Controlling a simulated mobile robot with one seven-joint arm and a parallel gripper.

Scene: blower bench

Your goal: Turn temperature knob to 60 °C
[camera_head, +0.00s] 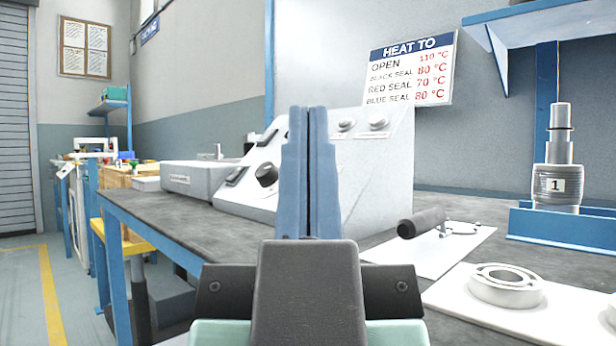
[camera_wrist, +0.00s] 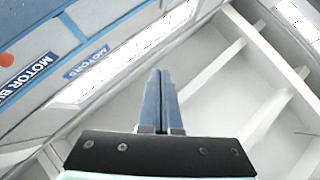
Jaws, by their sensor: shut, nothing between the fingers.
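A grey control panel (camera_head: 372,182) with a sloped face stands on the bench, partly hidden behind my gripper. A black round knob (camera_head: 266,174) shows on its left part, just left of my fingers; I cannot read its scale or setting, nor tell whether it is the temperature knob. Black switches sit near it, and pale round knobs or buttons (camera_head: 378,123) are at the upper right. My gripper (camera_head: 308,110) is shut and empty, raised in front of the panel, with no visible contact. It also shows in the wrist view (camera_wrist: 161,74), pointing towards ceiling beams and a wall sign.
A "HEAT TO" sign (camera_head: 412,70) hangs on the wall. On the bench's right are a bearing ring (camera_head: 506,286) on a white sheet, a black-handled tool (camera_head: 422,222) and a blue tray (camera_head: 590,226) with a metal part. The bench's left front (camera_head: 165,215) is clear.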

